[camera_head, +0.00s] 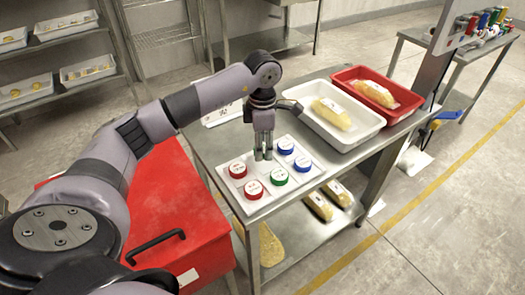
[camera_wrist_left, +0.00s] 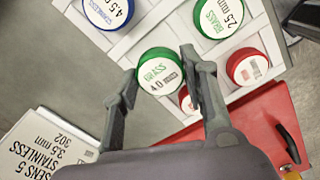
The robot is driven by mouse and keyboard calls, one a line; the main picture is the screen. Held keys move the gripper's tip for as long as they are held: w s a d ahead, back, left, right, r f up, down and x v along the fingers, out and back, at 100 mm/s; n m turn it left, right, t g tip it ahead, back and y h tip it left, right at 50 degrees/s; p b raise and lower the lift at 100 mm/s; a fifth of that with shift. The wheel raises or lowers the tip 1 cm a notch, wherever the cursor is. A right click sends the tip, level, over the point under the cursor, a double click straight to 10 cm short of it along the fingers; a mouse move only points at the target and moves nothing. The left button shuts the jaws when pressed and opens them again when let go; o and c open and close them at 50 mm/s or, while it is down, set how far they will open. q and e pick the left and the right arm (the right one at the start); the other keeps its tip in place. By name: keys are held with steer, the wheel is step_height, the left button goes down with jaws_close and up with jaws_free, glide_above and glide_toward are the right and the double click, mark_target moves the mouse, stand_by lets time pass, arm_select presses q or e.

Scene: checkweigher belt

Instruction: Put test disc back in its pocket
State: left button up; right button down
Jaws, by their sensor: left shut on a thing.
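My left gripper (camera_head: 264,155) points down over the white pocketed tray (camera_head: 303,184). In the left wrist view its fingers (camera_wrist_left: 163,85) are shut on a green-topped disc (camera_wrist_left: 158,70) marked BRASS 4.0. The fingers mostly hide this disc in the head view. In the tray sit two red discs (camera_head: 237,168) (camera_head: 253,189), a green disc (camera_head: 279,176) and two blue discs (camera_head: 285,145) (camera_head: 302,163). The green one in the tray reads BRASS 2.5 mm in the left wrist view (camera_wrist_left: 219,15). I cannot tell the exact gap between the held disc and the tray. My right gripper is out of view.
A white bin (camera_head: 350,139) and a red bin (camera_head: 402,105), each with a yellow pack, stand at the table's back right. A printed card (camera_wrist_left: 42,150) lies beside the tray. A red cabinet (camera_head: 185,225) stands left of the table. More packs lie on the lower shelf.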

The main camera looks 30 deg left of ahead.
arm_select(q)
step_height(320, 180, down, 3)
steer(key=shift+r, duration=0.2)
steer(key=shift+f, duration=0.1)
steer(key=shift+f, duration=0.15)
steer(key=o, duration=1.2)
